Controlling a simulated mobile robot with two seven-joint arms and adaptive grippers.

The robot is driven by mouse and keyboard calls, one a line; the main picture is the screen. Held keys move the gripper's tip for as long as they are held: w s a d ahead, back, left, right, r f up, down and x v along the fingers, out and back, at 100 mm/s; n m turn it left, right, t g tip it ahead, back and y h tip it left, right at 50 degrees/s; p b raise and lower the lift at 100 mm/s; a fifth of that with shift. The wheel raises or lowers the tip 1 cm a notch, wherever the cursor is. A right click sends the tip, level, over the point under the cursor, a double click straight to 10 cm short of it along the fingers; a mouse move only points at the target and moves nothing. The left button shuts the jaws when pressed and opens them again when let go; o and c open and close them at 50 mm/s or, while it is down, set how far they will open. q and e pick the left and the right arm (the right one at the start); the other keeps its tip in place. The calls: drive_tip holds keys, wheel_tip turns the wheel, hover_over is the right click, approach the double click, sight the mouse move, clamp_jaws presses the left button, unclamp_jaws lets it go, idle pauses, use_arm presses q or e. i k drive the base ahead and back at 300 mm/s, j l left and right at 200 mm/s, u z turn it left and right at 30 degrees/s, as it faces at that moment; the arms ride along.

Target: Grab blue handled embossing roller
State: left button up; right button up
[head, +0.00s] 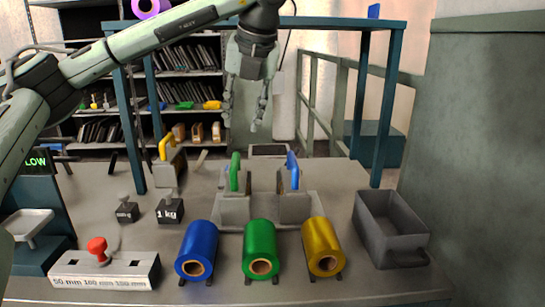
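The blue handled embossing roller (293,206) stands on a grey plate (262,224) near the middle of the bench, its blue handle uppermost. A green handled one (235,208) stands just left of it on the same plate. A yellow handled one (167,173) stands farther back to the left. My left gripper (241,124) points down in the air, its fingers apart with nothing between them. In the picture it is above and left of the blue handle. My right gripper is not in view.
Blue (197,243), green (259,242) and yellow (321,240) foil rolls lie along the front. A grey bin (393,227) is at right. Black weights (170,211), a scale (32,225) and a slotted block (104,269) are at left. A teal frame (380,110) rises behind.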

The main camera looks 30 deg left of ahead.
sight(295, 200)
drive_tip(key=i+j+u, duration=0.1)
drive_tip(key=u, duration=0.25)
drive_tip(key=i+j+u, duration=0.1)
drive_tip(key=u, duration=0.25)
